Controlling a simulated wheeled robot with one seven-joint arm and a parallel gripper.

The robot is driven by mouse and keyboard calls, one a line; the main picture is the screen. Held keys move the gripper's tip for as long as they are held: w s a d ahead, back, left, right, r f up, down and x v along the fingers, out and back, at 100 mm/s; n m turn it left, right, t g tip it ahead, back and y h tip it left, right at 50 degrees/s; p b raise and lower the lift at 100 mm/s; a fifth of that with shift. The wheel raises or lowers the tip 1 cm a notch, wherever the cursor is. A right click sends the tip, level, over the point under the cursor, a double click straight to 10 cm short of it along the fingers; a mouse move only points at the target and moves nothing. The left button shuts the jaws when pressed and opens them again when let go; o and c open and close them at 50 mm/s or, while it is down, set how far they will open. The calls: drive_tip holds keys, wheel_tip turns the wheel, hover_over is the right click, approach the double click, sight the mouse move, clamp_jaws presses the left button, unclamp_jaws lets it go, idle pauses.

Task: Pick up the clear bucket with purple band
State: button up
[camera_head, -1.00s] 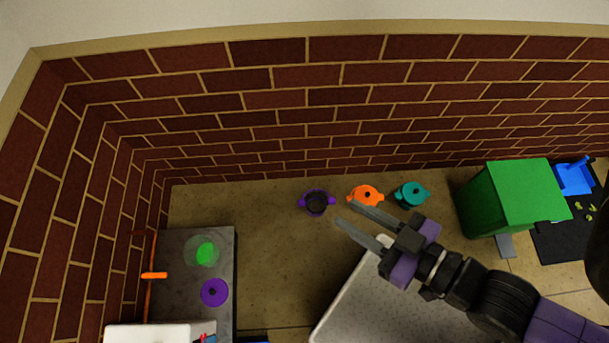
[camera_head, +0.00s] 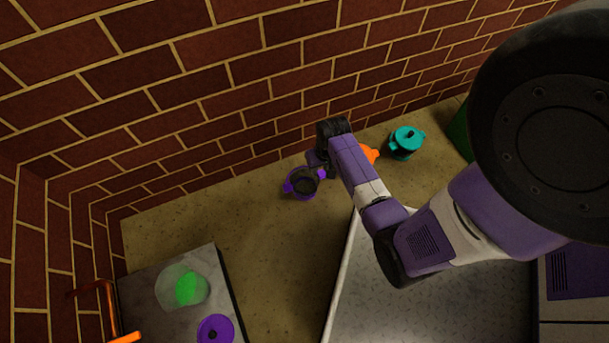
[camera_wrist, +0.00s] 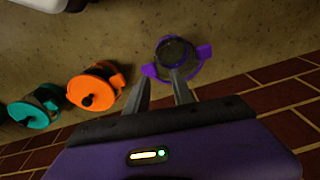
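The clear bucket with purple band (camera_head: 303,188) stands on the tan counter near the brick wall, its purple ring and two side tabs showing and its inside dark. In the wrist view the bucket (camera_wrist: 189,70) is just beyond my fingers. My gripper (camera_wrist: 159,78) is open, its two fingers apart. The right fingertip overlaps the bucket's near rim in the picture; the left one is beside its left tab. I cannot tell whether either touches. In the head view my arm hides the fingers.
An orange-lidded pot (camera_wrist: 94,86) and a teal-lidded pot (camera_head: 405,142) stand in a row beside the bucket. A grey block (camera_head: 150,322) at lower left bears a clear container with green (camera_head: 187,287) and a purple disc (camera_head: 215,329). The brick wall is close behind the bucket.

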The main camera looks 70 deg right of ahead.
sight(319, 176)
drive_tip(key=shift+m+g+y, duration=0.3)
drive_tip(key=shift+m+y, duration=0.3)
drive_tip(key=shift+y, duration=0.1)
drive_tip(key=d+f+b, duration=0.1)
drive_tip(key=f+b, duration=0.1)
drive_tip(key=f, duration=0.1)
drive_tip(key=f+b, duration=0.3)
drive_tip(key=d+f+b, duration=0.1)
drive_tip(key=f+b, duration=0.1)
drive_tip(key=f, duration=0.2)
drive_tip(key=shift+w+d, duration=0.3)
drive_tip(key=shift+c, duration=0.4)
clamp_jaws()
